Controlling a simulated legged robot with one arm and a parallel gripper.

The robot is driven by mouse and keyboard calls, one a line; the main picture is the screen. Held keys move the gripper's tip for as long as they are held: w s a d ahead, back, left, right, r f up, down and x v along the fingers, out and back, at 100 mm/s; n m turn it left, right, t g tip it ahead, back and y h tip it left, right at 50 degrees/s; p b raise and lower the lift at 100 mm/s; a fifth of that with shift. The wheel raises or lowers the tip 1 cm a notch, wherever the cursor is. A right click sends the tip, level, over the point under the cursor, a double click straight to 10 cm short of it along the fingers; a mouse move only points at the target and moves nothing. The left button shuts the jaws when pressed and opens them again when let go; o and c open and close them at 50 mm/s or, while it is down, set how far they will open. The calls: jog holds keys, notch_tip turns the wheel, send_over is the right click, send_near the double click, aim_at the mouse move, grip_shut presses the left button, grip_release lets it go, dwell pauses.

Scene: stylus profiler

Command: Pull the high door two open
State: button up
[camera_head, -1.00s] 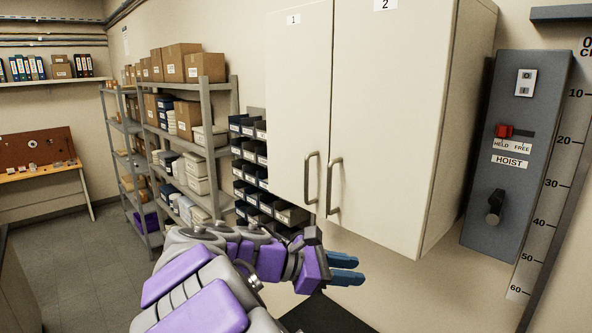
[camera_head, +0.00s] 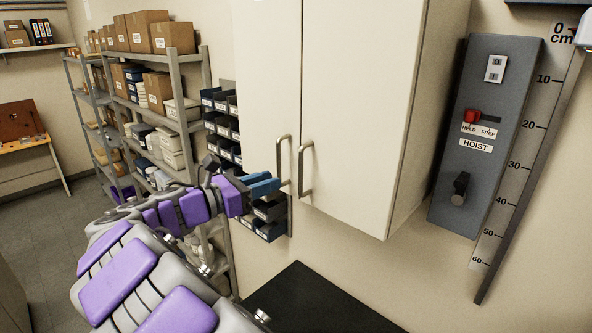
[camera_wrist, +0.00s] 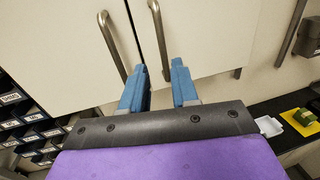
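The high cabinet's door two (camera_head: 362,100) is the right-hand cream door, shut flush beside door one (camera_head: 268,75). Its upright metal bar handle (camera_head: 304,170) is near its lower left edge. My gripper (camera_head: 268,183) is open and empty, below and left of the handles in the head view, its blue fingers pointing right. In the wrist view my gripper (camera_wrist: 158,78) has its fingers apart, and the lower end of door two's handle (camera_wrist: 160,40) appears between the tips. Door one's handle (camera_wrist: 112,42) is to the left. Whether anything touches cannot be told.
A grey hoist panel (camera_head: 480,100) with a red switch and a ruler scale hangs right of the cabinet. Blue bins (camera_head: 270,228) and loaded shelves (camera_head: 190,90) stand left. A black worktop (camera_head: 320,305) lies below. The wall under the cabinet is clear.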

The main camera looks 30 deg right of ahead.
aim_at(300, 171)
jog(key=d, duration=0.6)
jog(key=w+d, duration=0.1)
jog(key=d, duration=0.2)
jog(key=shift+w+d+p, duration=0.1)
jog(key=shift+d+p, duration=0.25)
jog(key=shift+p, duration=0.05)
jog(key=shift+a, duration=0.15)
jog(key=shift+a, duration=0.15)
grip_shut()
